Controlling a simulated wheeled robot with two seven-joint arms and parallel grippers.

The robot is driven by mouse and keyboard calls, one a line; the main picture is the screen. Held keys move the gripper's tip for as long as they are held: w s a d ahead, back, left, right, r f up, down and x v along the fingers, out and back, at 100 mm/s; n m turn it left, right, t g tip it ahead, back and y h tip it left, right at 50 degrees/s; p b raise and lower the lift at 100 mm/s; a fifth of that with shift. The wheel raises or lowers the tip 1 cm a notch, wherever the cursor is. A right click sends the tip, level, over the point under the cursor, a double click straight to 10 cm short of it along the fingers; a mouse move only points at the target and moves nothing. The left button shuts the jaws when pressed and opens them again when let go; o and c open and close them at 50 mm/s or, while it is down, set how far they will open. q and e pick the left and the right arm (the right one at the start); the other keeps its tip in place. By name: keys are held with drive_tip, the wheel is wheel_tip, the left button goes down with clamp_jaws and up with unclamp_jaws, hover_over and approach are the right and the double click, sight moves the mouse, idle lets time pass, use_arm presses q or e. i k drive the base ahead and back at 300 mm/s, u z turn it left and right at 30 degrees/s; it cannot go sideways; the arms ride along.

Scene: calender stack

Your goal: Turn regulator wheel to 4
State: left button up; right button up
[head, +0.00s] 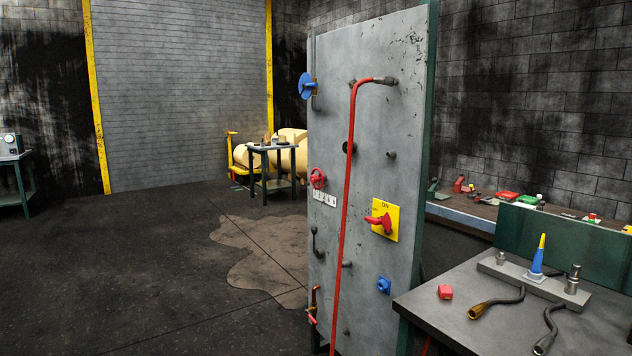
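A grey upright panel (375,150) stands right of centre in the head view, seen at an angle. A small red handwheel (318,178) sits on its left part, with a white label strip (325,198) just below it. The strip's marks are too small to read, so the wheel's setting cannot be told. A blue wheel (307,86) is near the panel's upper left edge. I cannot tell from the picture which wheel is the regulator. Neither of my grippers is in view, and nothing is seen touching the wheels.
A red hose (352,170) hangs down the panel, right of the red handwheel. A yellow plate with a red switch (380,222) is further right. A workbench (425,307) with tools stands at the lower right. The floor left of the panel is clear.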

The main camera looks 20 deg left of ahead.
sight(314, 179)
drive_tip(key=u, duration=0.8)
drive_tip(key=k, duration=1.1)
drive_tip(key=u, duration=1.3)
drive_tip(key=i, duration=2.9)
drive_tip(key=z, duration=0.2)
drive_tip(key=i, duration=2.3)
drive_tip(key=z, duration=1.1)
drive_tip(key=i, duration=1.5)
drive_tip(key=z, duration=1.3)
